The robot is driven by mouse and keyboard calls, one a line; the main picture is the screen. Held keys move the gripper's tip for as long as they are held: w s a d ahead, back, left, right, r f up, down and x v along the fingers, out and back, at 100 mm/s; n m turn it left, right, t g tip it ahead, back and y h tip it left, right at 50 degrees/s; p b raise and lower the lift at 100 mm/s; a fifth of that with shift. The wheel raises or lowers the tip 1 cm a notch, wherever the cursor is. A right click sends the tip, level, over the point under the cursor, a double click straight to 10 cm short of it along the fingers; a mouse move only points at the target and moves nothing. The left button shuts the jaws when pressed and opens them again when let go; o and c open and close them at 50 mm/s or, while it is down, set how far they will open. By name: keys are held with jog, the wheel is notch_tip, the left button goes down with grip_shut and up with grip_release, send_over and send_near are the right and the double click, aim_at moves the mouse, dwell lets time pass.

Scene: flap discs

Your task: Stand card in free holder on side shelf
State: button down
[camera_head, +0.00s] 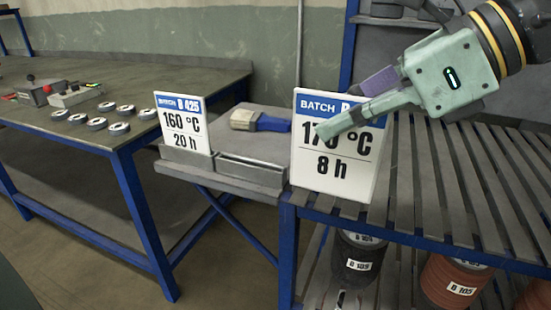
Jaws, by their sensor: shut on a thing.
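A white card with a blue BATCH band, reading "170 °C, 8 h" (312,164), is upright in my gripper (347,108). One finger crosses the front of the card and hides part of its print; the other is partly hidden behind its top edge. The side shelf (225,179) carries two grey holders along its front edge. A "160 °C, 20 h" card (183,122) stands in the left holder (186,158). The right holder (250,172) is empty, just left of the held card. The card's lower edge overlaps the rack corner; I cannot tell whether they touch.
A brush (259,122) lies on the side shelf behind the holders. A slatted rack (425,178) with blue frame stands at right, labelled rolls (357,258) below. At left, a workbench (150,90) bears several flap discs (97,124) and a control box (75,95).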

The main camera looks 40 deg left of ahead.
jog(key=shift+w+a, duration=0.1)
jog(key=shift+w, duration=0.05)
jog(key=w+a+f+p, duration=0.1)
jog(key=a+f+p, duration=0.1)
jog(key=a, duration=0.6)
jog(key=w+a+f+p, duration=0.1)
jog(key=a+f+p, duration=0.1)
jog(key=a, duration=0.5)
jog(key=shift+w+a+f, duration=0.15)
jog(key=shift+a+f, duration=0.2)
jog(key=shift+f, duration=0.05)
jog(key=shift+f, duration=0.1)
jog(key=shift+f, duration=0.15)
jog(key=c, duration=1.8)
grip_release()
